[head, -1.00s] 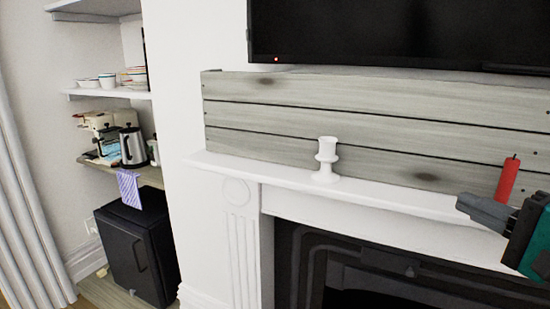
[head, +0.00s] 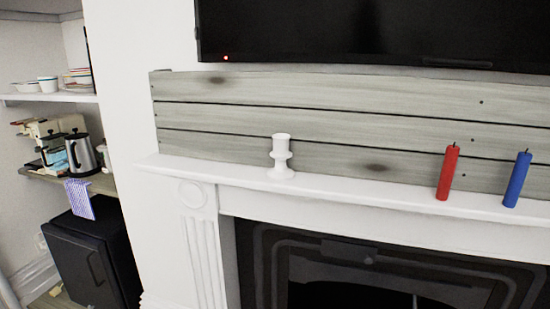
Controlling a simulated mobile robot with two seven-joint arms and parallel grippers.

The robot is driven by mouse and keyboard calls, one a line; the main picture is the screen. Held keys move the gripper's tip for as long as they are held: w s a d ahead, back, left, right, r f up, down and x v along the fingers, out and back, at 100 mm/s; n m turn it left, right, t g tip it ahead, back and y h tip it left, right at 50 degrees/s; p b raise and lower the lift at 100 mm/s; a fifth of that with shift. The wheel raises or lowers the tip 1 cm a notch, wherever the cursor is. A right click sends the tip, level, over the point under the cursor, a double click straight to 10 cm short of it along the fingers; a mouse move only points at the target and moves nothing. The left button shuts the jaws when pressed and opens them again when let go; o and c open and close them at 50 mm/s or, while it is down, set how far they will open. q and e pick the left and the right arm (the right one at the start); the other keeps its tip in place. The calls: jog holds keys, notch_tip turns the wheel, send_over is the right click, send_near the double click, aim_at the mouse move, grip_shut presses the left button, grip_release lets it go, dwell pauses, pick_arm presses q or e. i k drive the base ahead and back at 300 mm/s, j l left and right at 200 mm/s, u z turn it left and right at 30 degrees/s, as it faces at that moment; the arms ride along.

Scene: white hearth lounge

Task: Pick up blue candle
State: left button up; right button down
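The blue candle (head: 516,180) stands upright on the white mantel shelf at the far right of the head view, with a short dark wick on top. A red candle (head: 447,173) stands upright just left of it, with a gap between them. A white candle holder (head: 281,158) stands further left on the same shelf, with nothing in it. Neither of my grippers is in view.
The mantel shelf (head: 345,188) is narrow and backed by grey wooden planks (head: 320,120). A black television (head: 380,30) hangs above. A dark fireplace (head: 350,270) lies below. Shelves with a kettle (head: 82,153) and bowls (head: 47,84) are at the left.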

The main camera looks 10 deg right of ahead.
aim_at(524, 159)
jog(key=z, duration=1.8)
jog(key=i, duration=0.1)
